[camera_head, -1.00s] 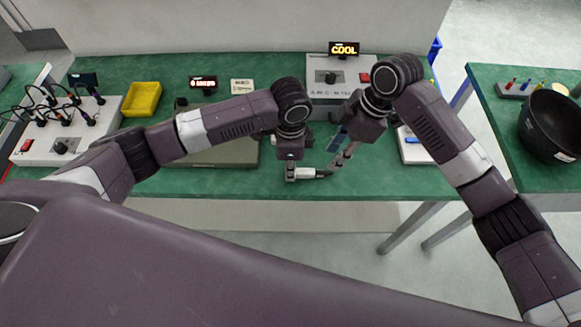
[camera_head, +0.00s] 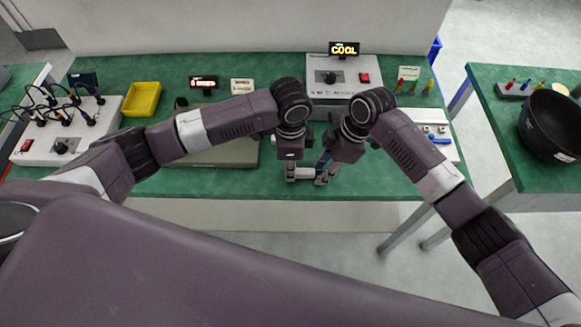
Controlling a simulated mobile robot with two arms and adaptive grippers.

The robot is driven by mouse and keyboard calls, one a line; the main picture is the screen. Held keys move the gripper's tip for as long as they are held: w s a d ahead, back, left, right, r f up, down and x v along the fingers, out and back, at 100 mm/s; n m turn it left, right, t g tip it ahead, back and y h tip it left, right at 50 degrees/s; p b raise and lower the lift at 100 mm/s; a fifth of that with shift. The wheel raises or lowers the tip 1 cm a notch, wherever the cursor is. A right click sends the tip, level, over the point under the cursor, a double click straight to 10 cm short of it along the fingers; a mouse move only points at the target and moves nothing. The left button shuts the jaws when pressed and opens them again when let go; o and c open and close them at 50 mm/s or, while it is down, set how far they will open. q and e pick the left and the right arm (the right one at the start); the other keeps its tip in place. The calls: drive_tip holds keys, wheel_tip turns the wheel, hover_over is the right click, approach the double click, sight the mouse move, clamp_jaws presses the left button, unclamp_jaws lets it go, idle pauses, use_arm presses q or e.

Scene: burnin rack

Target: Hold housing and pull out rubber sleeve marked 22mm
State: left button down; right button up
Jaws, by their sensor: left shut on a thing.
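A short light-grey housing (camera_head: 305,174) lies level in my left gripper (camera_head: 291,173), above the front edge of the green table. The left gripper is shut on its left end. My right gripper (camera_head: 325,174) is at the right end of the housing, with its fingers angled down around that end. The dark rubber sleeve is hidden behind the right fingers, and no 22mm mark can be read. Whether the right fingers press on it cannot be told.
The green table (camera_head: 390,183) has a control box (camera_head: 343,88) with a COOL display (camera_head: 343,48) at the back. A white tray (camera_head: 447,150) with a blue tool stands right, a yellow bin (camera_head: 141,99) left. A grey-green box (camera_head: 225,152) sits behind my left arm.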

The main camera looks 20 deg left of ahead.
sight(339, 176)
idle(0.8)
clamp_jaws()
drive_tip(key=shift+d, duration=0.1)
drive_tip(key=shift+w+d, duration=0.25)
drive_tip(key=shift+d, duration=0.7)
drive_tip(key=shift+w+d, duration=0.3)
drive_tip(key=shift+d, duration=0.6)
drive_tip(key=shift+w+d, duration=0.25)
drive_tip(key=shift+d, duration=0.7)
